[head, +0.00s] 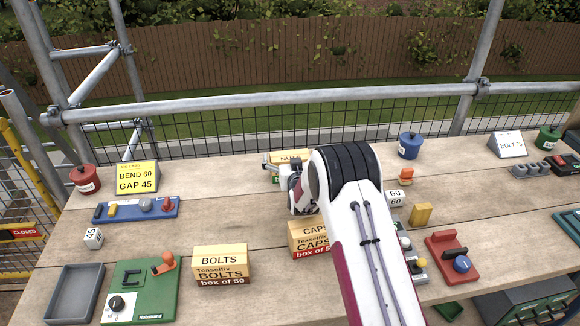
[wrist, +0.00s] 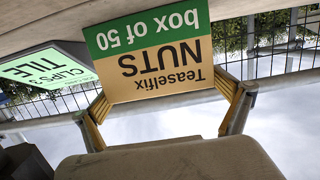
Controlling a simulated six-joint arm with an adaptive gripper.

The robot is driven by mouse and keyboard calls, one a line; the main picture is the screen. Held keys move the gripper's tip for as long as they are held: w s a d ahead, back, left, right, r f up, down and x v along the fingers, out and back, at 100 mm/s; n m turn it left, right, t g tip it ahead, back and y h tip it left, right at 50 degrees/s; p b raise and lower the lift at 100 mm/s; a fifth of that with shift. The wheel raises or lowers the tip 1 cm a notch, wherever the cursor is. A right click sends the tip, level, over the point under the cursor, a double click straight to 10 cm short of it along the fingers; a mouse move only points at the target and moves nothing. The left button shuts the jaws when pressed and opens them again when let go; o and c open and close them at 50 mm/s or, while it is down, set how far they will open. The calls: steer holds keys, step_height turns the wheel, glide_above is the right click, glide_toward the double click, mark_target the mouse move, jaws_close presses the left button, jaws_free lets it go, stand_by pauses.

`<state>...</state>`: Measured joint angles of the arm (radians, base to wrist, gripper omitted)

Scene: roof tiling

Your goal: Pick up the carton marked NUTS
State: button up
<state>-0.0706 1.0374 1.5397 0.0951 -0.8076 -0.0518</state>
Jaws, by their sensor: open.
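The NUTS carton (wrist: 152,58), tan with a green "box of 50" band, fills the middle of the wrist view, where it shows upside down. In the head view only part of the carton (head: 290,156) shows, at the back of the bench behind my gripper and arm. My gripper (wrist: 165,97) is open, with one finger at each side of the carton's face in the wrist view. I cannot tell whether the fingers touch it. In the head view my gripper (head: 273,166) is partly hidden by my wrist.
The BOLTS carton (head: 220,265) and the partly hidden CAPS carton (head: 308,238) stand nearer the front. A blue pot (head: 409,145) is right of my arm. A green sign (wrist: 48,68) stands beside the NUTS carton in the wrist view. A rail (head: 270,100) runs behind the bench.

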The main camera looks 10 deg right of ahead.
stand_by(0.4)
steer(key=c, duration=1.3)
steer(key=shift+r, duration=0.1)
steer(key=shift+r, duration=0.15)
steer(key=shift+r, duration=4.8)
